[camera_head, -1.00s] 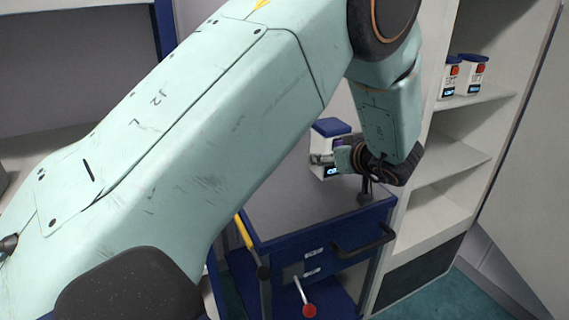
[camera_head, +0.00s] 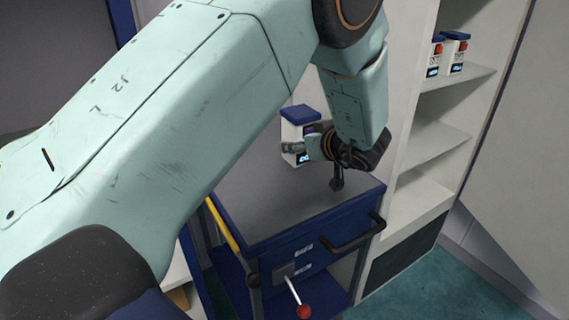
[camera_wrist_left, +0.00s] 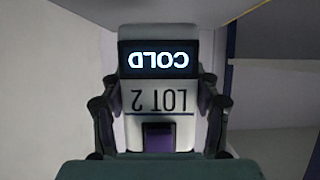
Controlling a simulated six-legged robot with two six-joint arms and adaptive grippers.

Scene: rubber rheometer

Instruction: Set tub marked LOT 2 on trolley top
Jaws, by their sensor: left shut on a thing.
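The tub marked LOT 2 (camera_wrist_left: 158,100) fills the middle of the left wrist view, its label upside down there, with a lit display reading COLD. In the head view the tub (camera_head: 300,122) is white with a blue lid and looks upright. My left gripper (camera_head: 303,148) is shut on the tub, with a finger on each side of it (camera_wrist_left: 158,112). The trolley top (camera_head: 270,195) is a grey surface with blue edges, below the tub in the picture. I cannot tell whether the tub's base touches it; the gripper hides part of the tub. My right gripper is out of view.
A white shelf unit (camera_head: 428,160) stands to the right of the trolley, with two similar blue-lidded tubs (camera_head: 454,52) on an upper shelf. The trolley has a black handle (camera_head: 350,240) and a red-knobbed lever (camera_head: 303,311). The visible trolley top is clear.

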